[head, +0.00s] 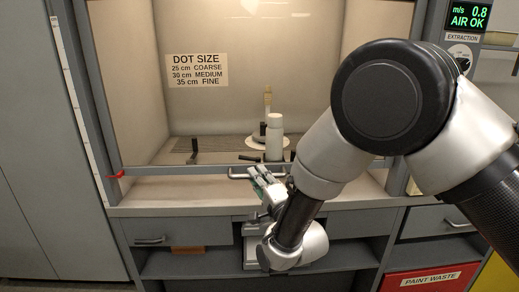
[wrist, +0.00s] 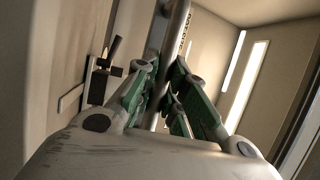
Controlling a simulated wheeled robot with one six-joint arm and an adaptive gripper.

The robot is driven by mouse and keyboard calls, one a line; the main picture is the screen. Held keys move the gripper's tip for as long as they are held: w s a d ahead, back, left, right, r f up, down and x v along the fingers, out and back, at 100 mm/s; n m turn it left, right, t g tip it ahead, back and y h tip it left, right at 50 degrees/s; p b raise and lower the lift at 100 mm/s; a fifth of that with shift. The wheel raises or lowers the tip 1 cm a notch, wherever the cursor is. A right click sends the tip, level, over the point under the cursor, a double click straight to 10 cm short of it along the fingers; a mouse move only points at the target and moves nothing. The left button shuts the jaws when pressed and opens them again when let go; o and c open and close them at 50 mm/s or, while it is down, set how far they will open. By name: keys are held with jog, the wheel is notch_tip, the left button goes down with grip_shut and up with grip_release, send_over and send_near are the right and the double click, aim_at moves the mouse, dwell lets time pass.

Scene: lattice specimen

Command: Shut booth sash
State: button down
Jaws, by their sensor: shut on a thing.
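The booth sash (head: 300,40) is a clear pane with a grey bottom rail (head: 160,170), low in the booth opening in the head view. A grey bar handle (head: 238,176) runs along its lower edge. My gripper (head: 260,174) is at the handle, with its green-padded fingers closed around the bar. In the wrist view, the bar (wrist: 178,38) passes between the fingers of my gripper (wrist: 165,90). A pale sill (head: 170,190) lies below the rail; I cannot tell the exact gap between them. My arm hides the right part of the rail.
Behind the pane stand a white bottle (head: 274,137) and a round pale stand (head: 255,143). A red tag (head: 115,175) is at the left post. Drawers (head: 165,232) lie below the sill, and a red paint waste bin (head: 430,280) is at lower right.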

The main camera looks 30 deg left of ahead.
notch_tip(320, 180, down, 5)
jog(key=shift+f, duration=0.1)
dwell(0.4)
jog(key=c, duration=1.5)
grip_release()
jog(key=shift+o, duration=0.2)
jog(key=shift+s, duration=0.1)
jog(key=v, duration=0.7)
jog(key=shift+d, duration=0.2)
